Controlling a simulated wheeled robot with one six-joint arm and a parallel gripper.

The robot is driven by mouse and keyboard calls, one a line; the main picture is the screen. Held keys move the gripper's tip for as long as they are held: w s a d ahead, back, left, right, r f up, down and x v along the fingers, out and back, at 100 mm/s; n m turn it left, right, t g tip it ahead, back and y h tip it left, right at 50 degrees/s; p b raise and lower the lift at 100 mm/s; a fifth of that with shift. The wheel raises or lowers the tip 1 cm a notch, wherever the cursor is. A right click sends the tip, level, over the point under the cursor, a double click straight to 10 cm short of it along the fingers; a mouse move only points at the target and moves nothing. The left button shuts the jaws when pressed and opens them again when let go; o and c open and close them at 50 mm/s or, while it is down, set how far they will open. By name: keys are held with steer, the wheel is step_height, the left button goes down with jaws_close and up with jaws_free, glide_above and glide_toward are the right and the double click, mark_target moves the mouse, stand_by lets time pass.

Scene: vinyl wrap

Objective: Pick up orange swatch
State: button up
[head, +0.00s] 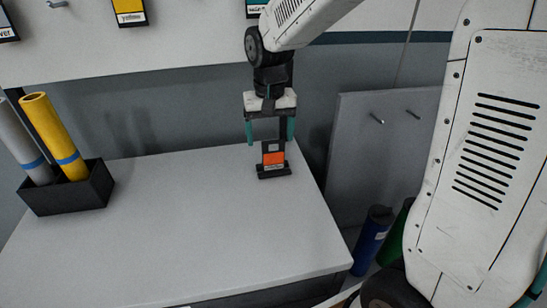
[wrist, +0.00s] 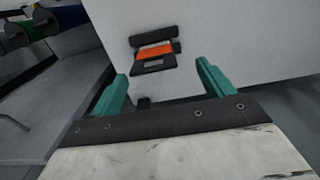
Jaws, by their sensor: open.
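The orange swatch (head: 274,157) is a small dark-framed card with an orange face and a pale label. It stands in a black holder (head: 273,172) near the back right of the white table. In the wrist view the orange swatch (wrist: 155,52) lies beyond the fingertips, between their lines. My gripper (head: 270,140) points down above the swatch, its teal fingers spread to either side. In the wrist view my gripper (wrist: 160,75) is open with nothing between its fingers. The head view does not show clearly how far the fingertips are from the card.
A black box (head: 70,190) with grey and yellow rolls stands at the table's left. The white table (head: 190,230) is bare in the middle. A grey panel with pegs (head: 370,150) and blue (head: 372,238) and green rolls are beyond its right edge. Swatches hang on the wall.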

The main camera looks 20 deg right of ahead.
mark_target(273, 157)
steer(key=f, duration=0.7)
steer(key=shift+s+d, duration=0.3)
steer(key=shift+s, duration=0.1)
steer(key=c, duration=1)
